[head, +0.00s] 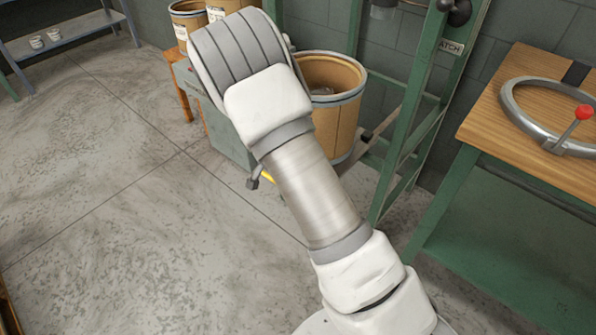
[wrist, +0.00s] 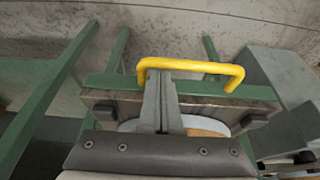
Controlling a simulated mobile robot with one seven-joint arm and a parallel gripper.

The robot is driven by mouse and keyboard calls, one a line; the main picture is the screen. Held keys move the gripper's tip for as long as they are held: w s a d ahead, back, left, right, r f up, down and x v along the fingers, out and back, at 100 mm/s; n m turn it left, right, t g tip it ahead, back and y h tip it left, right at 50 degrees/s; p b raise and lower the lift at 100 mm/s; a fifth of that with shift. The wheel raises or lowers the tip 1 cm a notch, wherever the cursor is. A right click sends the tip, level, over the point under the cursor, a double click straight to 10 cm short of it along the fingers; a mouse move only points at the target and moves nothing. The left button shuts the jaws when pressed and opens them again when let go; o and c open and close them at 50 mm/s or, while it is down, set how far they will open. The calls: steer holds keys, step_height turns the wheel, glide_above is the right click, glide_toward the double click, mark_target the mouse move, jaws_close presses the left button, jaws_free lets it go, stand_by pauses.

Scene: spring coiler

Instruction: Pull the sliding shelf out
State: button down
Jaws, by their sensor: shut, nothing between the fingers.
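The sliding shelf (wrist: 250,92) shows in the wrist view as a brown board with a green front edge. A yellow bar handle (wrist: 208,67) is fixed to that edge. My gripper (wrist: 160,75) is shut and empty. Its fingertips overlap the left part of the handle loop, just below the bar in the picture; I cannot tell whether they touch it. In the head view a sliver of yellow (head: 267,177) shows beside my arm, which hides the gripper and most of the shelf.
A brown drum (head: 338,105) stands behind my arm beside a green frame (head: 405,150). A grey-green cabinet (head: 225,130) is left of it. A wooden-topped bench (head: 490,120) with a metal ring and red-knobbed lever is at right. The floor at left is clear.

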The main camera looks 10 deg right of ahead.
steer(key=shift+s+a, duration=0.95)
steer(key=shift+a, duration=0.25)
